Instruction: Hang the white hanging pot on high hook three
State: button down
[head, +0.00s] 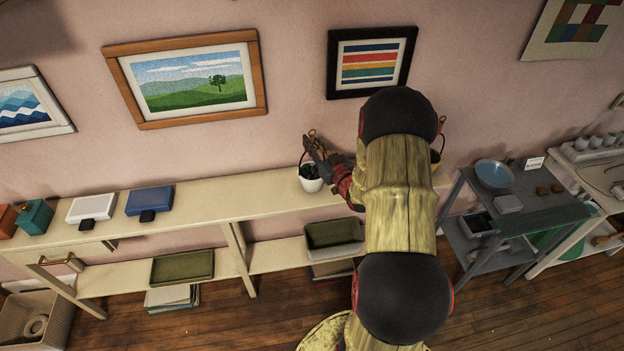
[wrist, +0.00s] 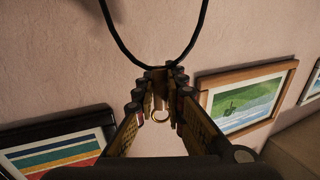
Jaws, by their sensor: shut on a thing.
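The white hanging pot (head: 311,184) shows in the head view just below my gripper, over the long cream shelf; a gap beneath it cannot be judged. My gripper (head: 318,150) is near the pink wall, shut on the pot's dark wire handle. A brass hook (head: 312,133) shows by the gripper in the head view. I cannot read which hook is number three.
The cream shelf (head: 265,193) holds a blue box (head: 150,200) and a white box (head: 91,207) farther left. Framed pictures hang above. A grey cart (head: 520,215) stands right.

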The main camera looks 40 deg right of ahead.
aim_at(312, 136)
dwell(0.5)
jog(key=shift+r, duration=0.15)
jog(key=shift+r, duration=0.1)
jog(key=shift+r, duration=0.25)
notch_tip(312, 136, up, 3)
jog(key=shift+f+p, duration=0.2)
jog(key=shift+p, duration=0.4)
jog(key=s+a+r+p, duration=0.1)
jog(key=s+a+r, duration=0.1)
jog(key=s+r, duration=0.3)
jog(key=s+a+r+p, duration=0.2)
jog(key=s+r, duration=0.2)
jog(key=s, duration=0.4)
jog(key=shift+a+r, duration=0.3)
jog(key=shift+r, duration=0.05)
jog(key=shift+s, duration=0.1)
